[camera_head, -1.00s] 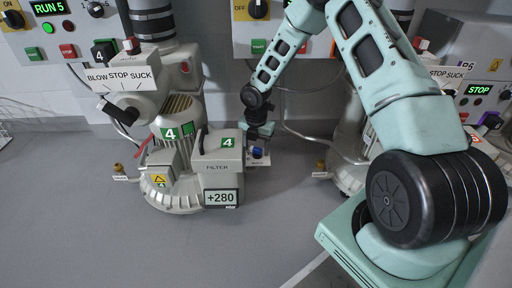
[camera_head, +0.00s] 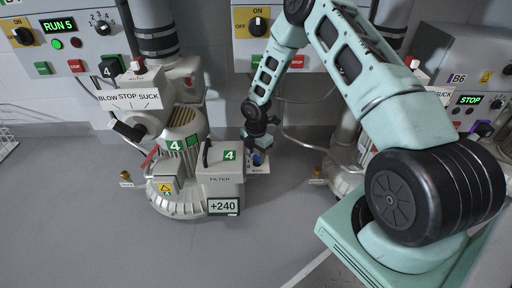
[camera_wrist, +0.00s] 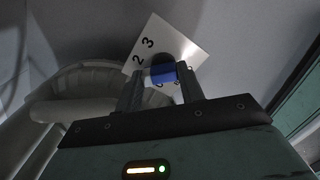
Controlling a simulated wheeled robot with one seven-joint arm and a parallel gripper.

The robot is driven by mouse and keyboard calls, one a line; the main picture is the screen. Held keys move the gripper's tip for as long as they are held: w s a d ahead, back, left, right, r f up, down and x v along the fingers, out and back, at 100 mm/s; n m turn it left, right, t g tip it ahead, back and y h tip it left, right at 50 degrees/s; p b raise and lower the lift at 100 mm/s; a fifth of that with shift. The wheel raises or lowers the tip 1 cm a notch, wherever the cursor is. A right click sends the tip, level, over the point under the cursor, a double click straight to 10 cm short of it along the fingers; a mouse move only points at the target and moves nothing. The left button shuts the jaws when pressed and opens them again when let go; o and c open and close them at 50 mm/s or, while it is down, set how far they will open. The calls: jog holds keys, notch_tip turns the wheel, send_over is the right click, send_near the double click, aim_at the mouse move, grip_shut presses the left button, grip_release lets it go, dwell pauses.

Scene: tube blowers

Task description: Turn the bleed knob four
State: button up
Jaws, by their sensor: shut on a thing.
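The bleed knob (camera_head: 258,160) is small and blue, on a white plate beside the filter box (camera_head: 222,183) of blower 4 (camera_head: 180,165). In the wrist view the blue knob (camera_wrist: 161,75) sits between the two fingers of my gripper (camera_wrist: 160,84), which is shut on it. The plate (camera_wrist: 176,45) behind it shows the digits 2 and 3; other marks are partly hidden by the fingers. My gripper also shows from above in the head view (camera_head: 257,143). The display (camera_head: 223,206) on the filter box reads +240.
The blower's BLOW/STOP/SUCK plate (camera_head: 129,97) and lever stand at the left. The control panel (camera_head: 70,38) above reads RUN 5. Another blower (camera_head: 345,170) stands at the right, partly behind my arm. The floor in front is clear.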

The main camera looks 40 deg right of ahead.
aim_at(257, 156)
jog(key=m+p, duration=0.6)
jog(key=shift+d+r, duration=0.15)
jog(key=shift+r, duration=0.05)
jog(key=m+p, duration=0.3)
jog(key=m, duration=0.2)
jog(key=shift+s+d+f+p, duration=0.1)
jog(key=shift+f+p, duration=0.05)
jog(key=shift+p, duration=0.15)
jog(key=shift+m, duration=0.4)
jog(key=o, duration=1)
notch_tip(257, 156, up, 12)
jog(key=p, duration=0.4)
jog(key=shift+p, duration=0.4)
jog(key=shift+f, duration=0.1)
